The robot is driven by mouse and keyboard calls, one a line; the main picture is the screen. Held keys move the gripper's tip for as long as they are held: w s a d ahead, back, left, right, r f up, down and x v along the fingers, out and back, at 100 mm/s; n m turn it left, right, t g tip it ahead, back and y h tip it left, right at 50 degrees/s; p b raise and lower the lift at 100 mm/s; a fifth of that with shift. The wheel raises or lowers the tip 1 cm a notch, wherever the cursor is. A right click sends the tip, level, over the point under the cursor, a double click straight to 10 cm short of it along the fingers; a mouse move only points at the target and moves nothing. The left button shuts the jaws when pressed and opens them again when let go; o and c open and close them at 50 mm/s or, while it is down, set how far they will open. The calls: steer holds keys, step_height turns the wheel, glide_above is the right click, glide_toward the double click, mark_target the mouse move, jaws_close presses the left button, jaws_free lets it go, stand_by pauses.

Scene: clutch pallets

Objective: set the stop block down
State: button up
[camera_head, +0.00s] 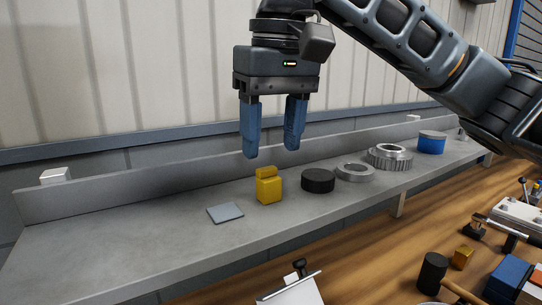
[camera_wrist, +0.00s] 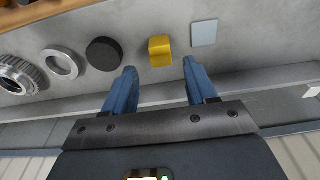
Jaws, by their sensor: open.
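The stop block, which I take to be the yellow block (camera_head: 268,187) with a smaller top part, stands upright on the grey shelf (camera_head: 110,245). It also shows in the wrist view (camera_wrist: 160,51), beyond the fingertips. My gripper (camera_head: 271,153) is open and empty, with its blue fingers above and behind the block, apart from it. In the wrist view the gripper (camera_wrist: 158,70) has its two fingers spread, with bare shelf between them. A flat grey-blue square plate (camera_head: 225,213) lies just left of the block; it also shows in the wrist view (camera_wrist: 204,33).
Right of the block along the shelf are a black disc (camera_head: 318,181), a metal ring (camera_head: 355,172), a toothed gear (camera_head: 390,157) and a blue cylinder (camera_head: 432,142). A raised back edge (camera_head: 150,182) runs behind them. The shelf's left end is clear. A wooden bench (camera_head: 390,250) with tools lies below.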

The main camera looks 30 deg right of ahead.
step_height(320, 180, up, 8)
steer(key=s, duration=0.1)
